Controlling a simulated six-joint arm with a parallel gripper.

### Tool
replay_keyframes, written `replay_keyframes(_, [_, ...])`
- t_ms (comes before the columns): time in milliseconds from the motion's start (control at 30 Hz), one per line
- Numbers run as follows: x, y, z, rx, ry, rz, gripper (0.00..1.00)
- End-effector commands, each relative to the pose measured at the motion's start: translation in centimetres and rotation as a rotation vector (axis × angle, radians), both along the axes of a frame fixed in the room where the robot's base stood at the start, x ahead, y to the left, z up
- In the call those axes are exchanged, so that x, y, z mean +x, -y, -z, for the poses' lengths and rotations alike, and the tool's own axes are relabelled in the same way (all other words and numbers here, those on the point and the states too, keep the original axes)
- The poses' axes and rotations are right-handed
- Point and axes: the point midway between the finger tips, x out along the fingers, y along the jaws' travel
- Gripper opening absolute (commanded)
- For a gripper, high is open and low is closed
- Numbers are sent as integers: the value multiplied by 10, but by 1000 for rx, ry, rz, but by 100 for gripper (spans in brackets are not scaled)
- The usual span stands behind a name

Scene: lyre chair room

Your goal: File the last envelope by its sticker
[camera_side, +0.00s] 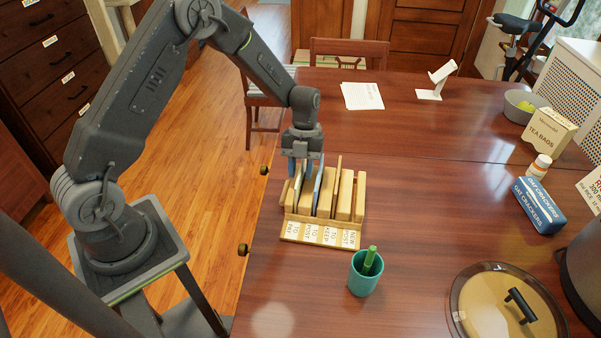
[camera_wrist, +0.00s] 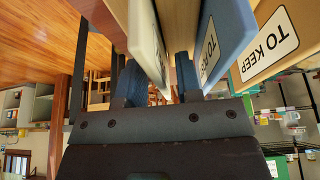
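A wooden letter rack (camera_side: 290,232) stands on the table, with slots labelled along its front; NEW POST is at the right. A blue envelope (camera_side: 318,190) stands in it left of the middle, and shows in the wrist view (camera_wrist: 226,35) with a partly hidden sticker starting "TO". A pale cream envelope (camera_wrist: 146,35) is left of it. My gripper (camera_side: 301,167) is over the rack's left part. In the wrist view its fingers (camera_wrist: 157,85) are apart, with the cream envelope's edge between them and a visible gap. A tan piece (camera_wrist: 270,45) reads TO KEEP.
A teal cup (camera_side: 364,281) with a green pen stands just in front of the rack. White papers (camera_side: 362,96) and a white stand (camera_side: 437,80) lie behind. A cracker box (camera_side: 539,205) and lidded pan (camera_side: 500,308) are at right. The table between is clear.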

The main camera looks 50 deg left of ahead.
Motion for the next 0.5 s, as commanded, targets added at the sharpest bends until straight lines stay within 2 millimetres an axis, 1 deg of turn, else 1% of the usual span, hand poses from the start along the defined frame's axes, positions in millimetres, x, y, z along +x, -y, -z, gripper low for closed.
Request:
replay_keyframes(300, [20, -17, -61, 1, 6, -1, 32])
replay_keyframes(500, [29, -25, -91, 1, 3, -2, 32])
